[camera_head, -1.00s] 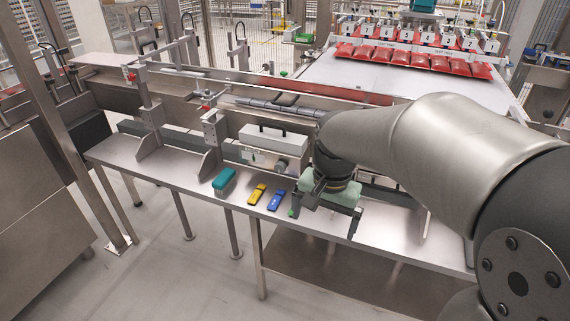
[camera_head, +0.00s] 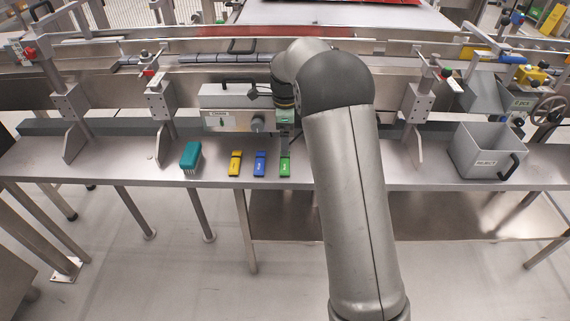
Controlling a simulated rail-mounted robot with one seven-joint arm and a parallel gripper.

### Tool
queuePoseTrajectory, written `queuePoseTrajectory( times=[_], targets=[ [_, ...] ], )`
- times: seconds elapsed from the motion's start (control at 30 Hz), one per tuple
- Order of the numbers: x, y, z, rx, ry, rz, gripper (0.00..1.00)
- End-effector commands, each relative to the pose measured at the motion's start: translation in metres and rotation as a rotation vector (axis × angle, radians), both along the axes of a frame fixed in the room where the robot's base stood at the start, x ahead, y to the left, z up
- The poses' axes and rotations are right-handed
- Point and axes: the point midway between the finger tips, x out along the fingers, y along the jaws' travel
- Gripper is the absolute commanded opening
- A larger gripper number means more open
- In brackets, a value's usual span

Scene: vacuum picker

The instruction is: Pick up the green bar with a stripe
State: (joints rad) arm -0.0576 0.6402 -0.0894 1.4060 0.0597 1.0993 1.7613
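The green bar (camera_head: 285,167) lies on the steel bench near its front edge, at the right end of a row of bars, with a small pale marking on top. My gripper (camera_head: 286,146) points down at the far end of the green bar. It is seen edge-on, so its finger gap is hidden, and I cannot tell whether it touches the bar. A blue bar (camera_head: 260,164) and a yellow bar (camera_head: 235,163) lie to the left of the green one.
A teal brush-like block (camera_head: 190,156) lies further left. A grey box with a knob (camera_head: 229,121) stands behind the bars. Upright brackets (camera_head: 161,110) stand left and right (camera_head: 417,112). A grey reject bin (camera_head: 486,150) is at the right. The bench between the bars and bin is partly behind my arm.

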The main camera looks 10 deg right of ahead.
Motion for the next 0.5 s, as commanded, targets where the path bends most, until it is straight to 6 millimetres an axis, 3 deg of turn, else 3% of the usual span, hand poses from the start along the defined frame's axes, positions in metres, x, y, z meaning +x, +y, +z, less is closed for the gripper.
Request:
queuePoseTrajectory(
  times=[0.1,0.37,0.5],
  targets=[
    [0.000,0.000,-0.023,0.000,0.002,0.000,1.00],
    [0.000,0.000,-0.042,0.001,0.000,0.001,1.00],
    [-0.001,0.000,-0.063,0.001,0.003,0.001,1.00]
  ],
)
